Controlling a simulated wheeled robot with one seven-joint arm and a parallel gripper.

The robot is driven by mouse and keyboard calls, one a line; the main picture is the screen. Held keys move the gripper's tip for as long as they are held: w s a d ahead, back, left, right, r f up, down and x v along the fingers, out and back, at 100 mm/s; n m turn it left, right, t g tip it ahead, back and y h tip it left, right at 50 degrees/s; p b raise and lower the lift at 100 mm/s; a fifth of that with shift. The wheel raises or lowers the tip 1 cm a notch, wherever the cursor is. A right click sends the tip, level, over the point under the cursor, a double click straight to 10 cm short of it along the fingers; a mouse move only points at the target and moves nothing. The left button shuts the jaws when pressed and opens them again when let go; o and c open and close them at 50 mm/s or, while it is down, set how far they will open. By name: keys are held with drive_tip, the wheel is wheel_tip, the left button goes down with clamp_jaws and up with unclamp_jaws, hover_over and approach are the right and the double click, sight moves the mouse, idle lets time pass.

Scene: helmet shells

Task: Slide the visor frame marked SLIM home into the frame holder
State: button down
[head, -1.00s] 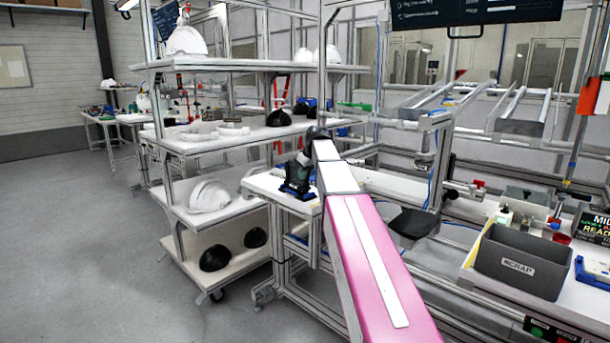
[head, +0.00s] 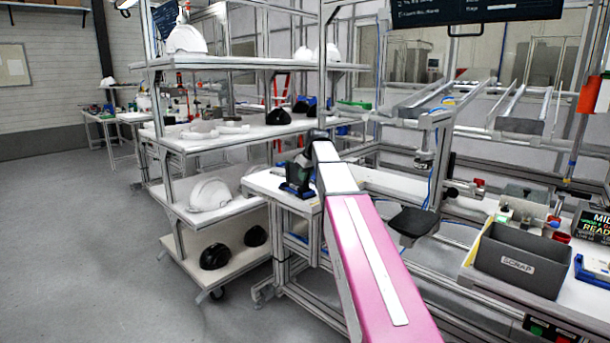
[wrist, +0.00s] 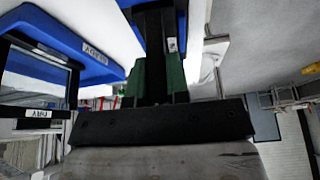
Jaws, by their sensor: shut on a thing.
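My gripper (wrist: 158,82) shows in the wrist view with green fingers closed on a dark, narrow part (wrist: 154,50), which looks like the visor frame. A small white label on it is too small to read. In the head view my gripper (head: 298,176) is at the near end of the white bench, low over its top. Blue surfaces show beyond and beside the held part in the wrist view; I cannot tell whether they are the frame holder or whether the part touches it. The head view shows the part only as a dark shape, with contact hidden.
A blue tray (wrist: 70,45) with a white label is beside the gripper in the wrist view; a dark frame with a label (wrist: 38,113) is below it. A shelf rack (head: 175,150) with helmet shells stands left. A grey SCRAP bin (head: 520,262) is at right.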

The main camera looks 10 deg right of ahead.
drive_tip(key=shift+f, duration=0.45)
drive_tip(key=c, duration=1)
unclamp_jaws()
drive_tip(key=shift+r, duration=0.1)
drive_tip(key=v, duration=1)
drive_tip(key=shift+r, duration=0.25)
drive_tip(key=shift+s, duration=0.1)
